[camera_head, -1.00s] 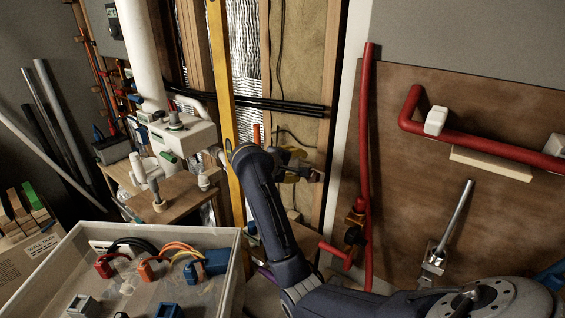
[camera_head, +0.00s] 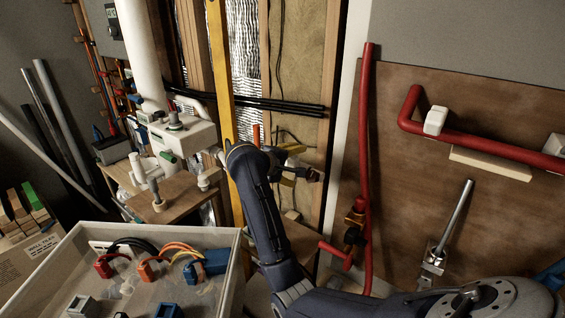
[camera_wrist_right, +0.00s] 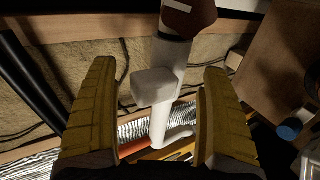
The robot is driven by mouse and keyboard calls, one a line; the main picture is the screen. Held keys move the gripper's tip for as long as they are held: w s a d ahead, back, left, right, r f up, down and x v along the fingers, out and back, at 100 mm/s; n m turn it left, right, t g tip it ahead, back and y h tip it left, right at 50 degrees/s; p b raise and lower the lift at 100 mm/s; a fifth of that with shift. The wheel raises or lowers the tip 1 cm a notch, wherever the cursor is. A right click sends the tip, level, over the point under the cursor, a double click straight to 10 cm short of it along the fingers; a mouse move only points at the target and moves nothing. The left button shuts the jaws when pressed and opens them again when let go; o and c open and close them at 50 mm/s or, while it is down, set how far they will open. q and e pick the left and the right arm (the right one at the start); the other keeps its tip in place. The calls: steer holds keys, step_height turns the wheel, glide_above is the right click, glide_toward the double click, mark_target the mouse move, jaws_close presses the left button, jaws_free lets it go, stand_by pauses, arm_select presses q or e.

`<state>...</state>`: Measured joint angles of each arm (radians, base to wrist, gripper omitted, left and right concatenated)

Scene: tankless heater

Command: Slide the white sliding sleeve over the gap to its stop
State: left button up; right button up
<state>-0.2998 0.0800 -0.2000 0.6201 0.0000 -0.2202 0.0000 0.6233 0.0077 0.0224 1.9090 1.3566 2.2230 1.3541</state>
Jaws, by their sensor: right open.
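In the right wrist view, a white pipe (camera_wrist_right: 158,128) runs between my yellow finger pads. A thicker white fitting with a side block (camera_wrist_right: 153,88), which looks like the sliding sleeve, sits around it. Beyond that, a white cylinder (camera_wrist_right: 170,55) leads to a dark red-brown part (camera_wrist_right: 188,16). My right gripper (camera_wrist_right: 158,105) is open, one finger on each side of the pipe and apart from it. In the head view, my right gripper (camera_head: 302,172) is by the wall studs, and my arm hides most of the pipe. I cannot make out the gap or the stop. My left gripper is not in view.
A yellow upright bar (camera_head: 221,75) stands left of my right arm. A white valve assembly (camera_head: 180,135) is further left. An open bin (camera_head: 232,275) with connectors sits front left. Red pipes (camera_head: 367,130) and a brown board (camera_head: 430,190) are on the right.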

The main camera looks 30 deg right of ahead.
mark_target(290, 165)
steer(key=shift+v, duration=2.5)
